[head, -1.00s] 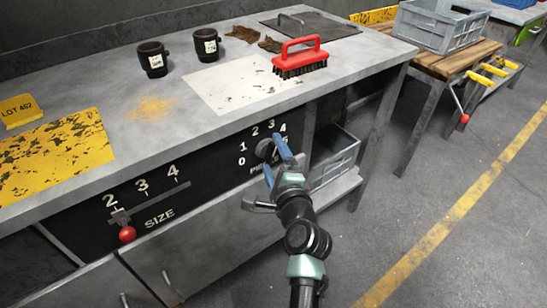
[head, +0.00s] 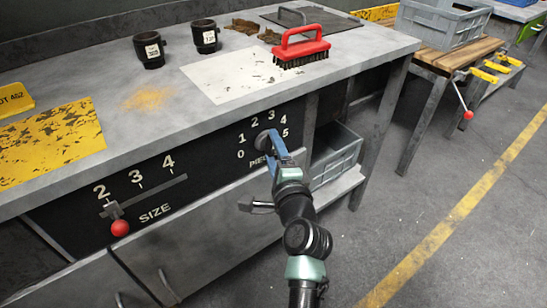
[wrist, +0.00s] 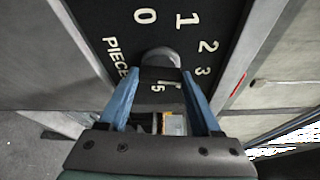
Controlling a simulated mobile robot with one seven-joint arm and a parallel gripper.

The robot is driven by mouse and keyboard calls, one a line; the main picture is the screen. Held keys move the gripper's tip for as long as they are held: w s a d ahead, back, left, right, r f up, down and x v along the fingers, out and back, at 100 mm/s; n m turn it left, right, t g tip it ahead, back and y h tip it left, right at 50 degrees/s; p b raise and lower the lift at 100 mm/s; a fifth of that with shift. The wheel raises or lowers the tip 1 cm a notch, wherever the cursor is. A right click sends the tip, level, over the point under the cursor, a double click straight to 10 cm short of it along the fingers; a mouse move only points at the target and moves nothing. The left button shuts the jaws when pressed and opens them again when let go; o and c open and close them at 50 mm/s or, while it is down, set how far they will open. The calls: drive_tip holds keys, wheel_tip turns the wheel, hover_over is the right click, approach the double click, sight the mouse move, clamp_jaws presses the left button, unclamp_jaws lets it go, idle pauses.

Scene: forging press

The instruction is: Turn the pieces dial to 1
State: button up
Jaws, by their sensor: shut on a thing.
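The pieces dial is a round grey knob (head: 262,142) on the black front panel, with white numbers 0 to 5 around it. In the wrist view the knob (wrist: 161,57) sits between my fingertips. My gripper (head: 267,143) has blue fingers and is shut on the knob; it also shows in the wrist view (wrist: 160,76). The 5 shows between the fingers, and the word PIECES is partly hidden in the head view. I cannot tell which number the knob points to.
Left of the dial is the size slider with a red ball handle (head: 120,228). Above, the bench top (head: 130,122) holds a red brush (head: 301,47) and two black mugs. A grey crate (head: 336,155) stands on the shelf to the right. Open floor lies at right.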

drive_tip(key=n+t+b, duration=0.1)
drive_tip(key=n+b, duration=0.1)
drive_tip(key=b, duration=0.2)
drive_tip(key=f+n+b, duration=0.1)
drive_tip(key=n+b, duration=0.1)
drive_tip(key=b, duration=0.2)
drive_tip(key=shift+f+t+b, duration=0.2)
drive_tip(key=shift+t+b, duration=0.15)
drive_tip(key=shift+t, duration=0.05)
drive_tip(key=n+y+b, duration=0.1)
drive_tip(key=n+b, duration=0.1)
drive_tip(key=b, duration=0.3)
drive_tip(key=n+t+y+b, duration=0.1)
drive_tip(key=n+b, duration=0.2)
drive_tip(key=b, duration=0.3)
drive_tip(key=shift+d+f+n, duration=0.1)
drive_tip(key=shift+n, duration=0.2)
drive_tip(key=n+y+b, duration=0.1)
drive_tip(key=n+b, duration=0.1)
drive_tip(key=b, duration=0.2)
drive_tip(key=n+b, duration=0.2)
drive_tip(key=b, duration=0.1)
drive_tip(key=shift+t+y+b, duration=0.3)
drive_tip(key=shift+y+b, duration=0.05)
drive_tip(key=shift+y, duration=0.05)
drive_tip(key=shift+r+n+y+b, duration=0.4)
drive_tip(key=shift+n+b, duration=0.5)
drive_tip(key=shift+b, duration=0.2)
drive_tip(key=shift+r, duration=0.1)
drive_tip(key=o, duration=1.4)
